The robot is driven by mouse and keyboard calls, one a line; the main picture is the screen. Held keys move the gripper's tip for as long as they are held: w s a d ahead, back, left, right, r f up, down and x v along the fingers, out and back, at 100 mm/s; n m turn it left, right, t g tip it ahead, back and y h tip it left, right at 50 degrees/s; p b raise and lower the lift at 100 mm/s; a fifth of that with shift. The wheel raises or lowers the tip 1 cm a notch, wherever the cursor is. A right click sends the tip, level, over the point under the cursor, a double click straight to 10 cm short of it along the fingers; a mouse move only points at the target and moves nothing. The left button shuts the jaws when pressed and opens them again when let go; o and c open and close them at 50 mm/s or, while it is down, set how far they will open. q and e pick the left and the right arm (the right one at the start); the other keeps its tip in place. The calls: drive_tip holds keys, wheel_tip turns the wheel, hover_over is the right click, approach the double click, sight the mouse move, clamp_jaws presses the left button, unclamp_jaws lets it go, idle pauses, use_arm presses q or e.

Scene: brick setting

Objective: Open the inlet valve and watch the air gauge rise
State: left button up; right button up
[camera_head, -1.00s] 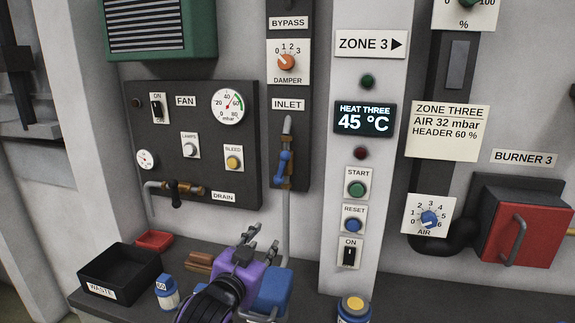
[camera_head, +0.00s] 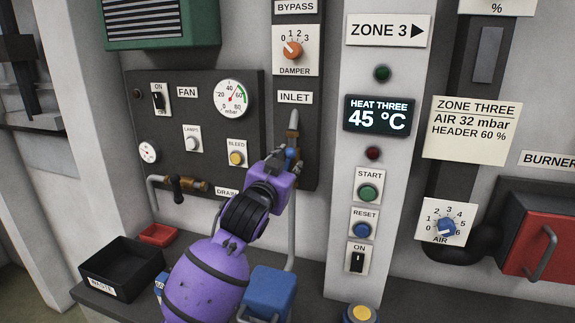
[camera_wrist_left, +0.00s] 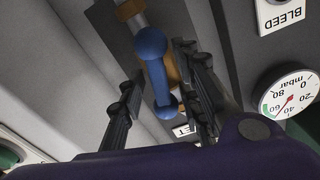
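The inlet valve's blue handle (camera_wrist_left: 158,75) sits on a brass fitting below the INLET label (camera_head: 294,97). In the head view my left gripper (camera_head: 283,157) is over the valve and hides most of the handle. In the left wrist view the gripper (camera_wrist_left: 155,82) is open, with the handle between its fingers and gaps showing on both sides. The round air gauge (camera_head: 232,98), marked in mbar, is on the fan panel and also shows upside down in the wrist view (camera_wrist_left: 289,96). Its exact reading is too small to tell. My right gripper is not in view.
The drain valve (camera_head: 178,186) and bleed button (camera_head: 236,158) are left of my gripper. On the bench are a black waste bin (camera_head: 122,262), a red tray (camera_head: 157,235) and a blue box-shaped item (camera_head: 270,290). The Zone 3 column (camera_head: 380,180) stands to the right.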

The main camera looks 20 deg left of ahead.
use_arm(q)
clamp_jaws()
drive_tip(key=shift+n, duration=1.5)
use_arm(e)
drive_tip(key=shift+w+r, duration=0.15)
use_arm(q)
drive_tip(key=shift+c, duration=0.8)
unclamp_jaws()
drive_tip(key=shift+o, duration=0.8)
